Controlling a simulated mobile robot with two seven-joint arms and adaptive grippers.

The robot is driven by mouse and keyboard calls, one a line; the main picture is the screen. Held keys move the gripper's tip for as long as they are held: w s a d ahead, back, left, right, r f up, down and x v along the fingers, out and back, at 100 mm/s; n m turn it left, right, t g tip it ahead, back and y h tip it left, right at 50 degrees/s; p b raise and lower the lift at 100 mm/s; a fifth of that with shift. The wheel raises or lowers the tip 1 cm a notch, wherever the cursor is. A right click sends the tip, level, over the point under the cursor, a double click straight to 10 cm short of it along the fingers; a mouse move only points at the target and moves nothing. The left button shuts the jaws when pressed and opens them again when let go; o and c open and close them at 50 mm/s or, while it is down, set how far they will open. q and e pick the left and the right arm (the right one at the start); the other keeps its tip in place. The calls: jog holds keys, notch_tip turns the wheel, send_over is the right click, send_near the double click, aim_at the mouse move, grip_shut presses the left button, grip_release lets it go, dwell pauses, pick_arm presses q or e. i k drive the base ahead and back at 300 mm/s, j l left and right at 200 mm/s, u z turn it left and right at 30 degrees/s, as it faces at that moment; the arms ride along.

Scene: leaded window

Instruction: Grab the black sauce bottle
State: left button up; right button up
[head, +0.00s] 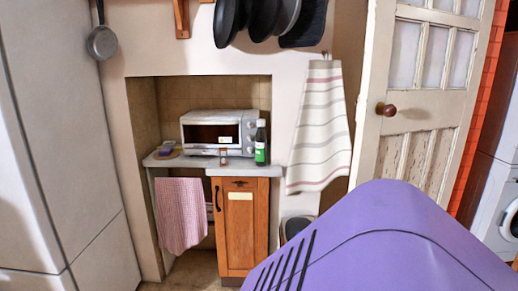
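The black sauce bottle (261,134) stands upright on the right end of the pale counter (240,171) in the alcove. Neither of my grippers is in the head view.
A small jar (223,157) stands left of the bottle, and sponges (166,149) lie on the counter's left end. A purple slotted panel (385,245) fills the lower right foreground. A striped towel (321,125) hangs right of the alcove, before the door (415,110).

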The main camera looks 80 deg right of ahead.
aim_at(261, 135)
jog(key=z, duration=1.65)
